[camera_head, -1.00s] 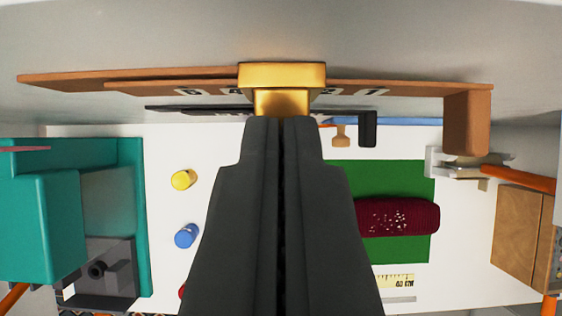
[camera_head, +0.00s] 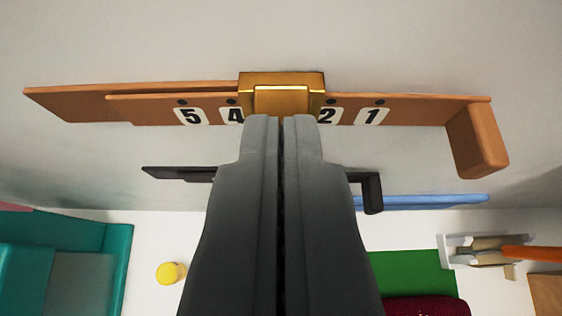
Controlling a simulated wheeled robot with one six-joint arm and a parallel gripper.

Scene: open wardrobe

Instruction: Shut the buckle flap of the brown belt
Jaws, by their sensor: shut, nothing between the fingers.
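The brown belt (camera_head: 420,110) is stretched level along the grey wall, with number tags 5, 4, 2 and 1 showing on it. Its gold buckle (camera_head: 281,80) sits at the middle of the belt. A lighter gold flap (camera_head: 281,101) shows on the buckle's face, just above my fingertips. My gripper (camera_head: 282,120) is shut and empty, pointing up the picture at the flap. Its tips overlap the flap's lower edge, and I cannot tell whether they touch it. The belt's middle under the buckle is hidden by the buckle and my gripper.
A black belt (camera_head: 371,192) hangs below the brown one, partly behind my gripper. A blue strip (camera_head: 425,201) lies below right. Teal furniture (camera_head: 110,262), a yellow cap (camera_head: 171,272), a green mat (camera_head: 415,272) and a dark red item (camera_head: 428,305) are lower down. The wall above is bare.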

